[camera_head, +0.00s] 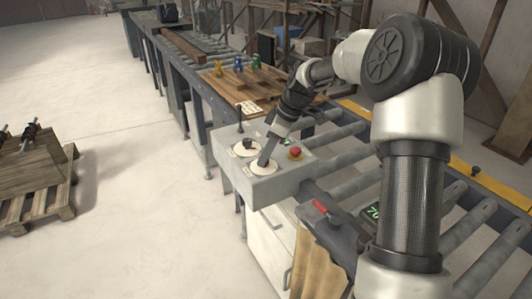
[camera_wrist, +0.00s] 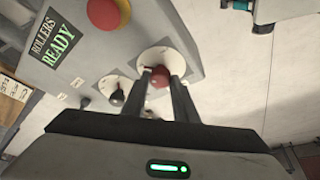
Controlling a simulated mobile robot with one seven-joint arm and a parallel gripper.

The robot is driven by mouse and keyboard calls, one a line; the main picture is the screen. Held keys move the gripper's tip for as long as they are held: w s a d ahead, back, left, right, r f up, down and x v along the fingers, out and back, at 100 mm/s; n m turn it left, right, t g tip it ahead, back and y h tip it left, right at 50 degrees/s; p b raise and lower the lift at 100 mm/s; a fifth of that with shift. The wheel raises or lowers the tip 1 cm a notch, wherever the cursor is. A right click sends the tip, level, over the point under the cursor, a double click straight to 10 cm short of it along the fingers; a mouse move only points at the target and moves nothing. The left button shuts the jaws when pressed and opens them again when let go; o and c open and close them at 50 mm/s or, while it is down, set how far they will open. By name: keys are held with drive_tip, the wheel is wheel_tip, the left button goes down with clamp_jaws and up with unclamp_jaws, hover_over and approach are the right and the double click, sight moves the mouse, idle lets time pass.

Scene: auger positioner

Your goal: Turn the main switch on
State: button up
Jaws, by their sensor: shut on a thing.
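The grey control box (camera_head: 290,181) stands at the near end of the roller conveyor. On its top are two round white dial plates, each with a knob. My gripper (camera_head: 264,163) reaches down onto the nearer dial plate (camera_head: 256,170). In the wrist view, its two fingers (camera_wrist: 161,80) are shut on a red knob (camera_wrist: 160,76), one finger on each side. The knob sits on a white plate (camera_wrist: 178,62). A black knob (camera_wrist: 117,98) on the other white plate is beside it, free of the fingers. No label naming the main switch is readable.
A red emergency button (camera_head: 295,152) sits on the box near the gripper. A display (camera_wrist: 55,42) reads "ROLLERS READY". A thin black lever (camera_head: 239,115) rises behind the dials. A red-handled part (camera_head: 321,207) is nearer. Open floor lies left; a wooden pallet (camera_head: 35,205) stands there.

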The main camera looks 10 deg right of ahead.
idle(0.4)
drive_tip(key=o, duration=1)
drive_tip(key=v, duration=1.7)
drive_tip(key=shift+d+r+p, duration=0.15)
drive_tip(key=shift+r+p, duration=0.05)
drive_tip(key=shift+p, duration=0.1)
drive_tip(key=shift+s, duration=0.1)
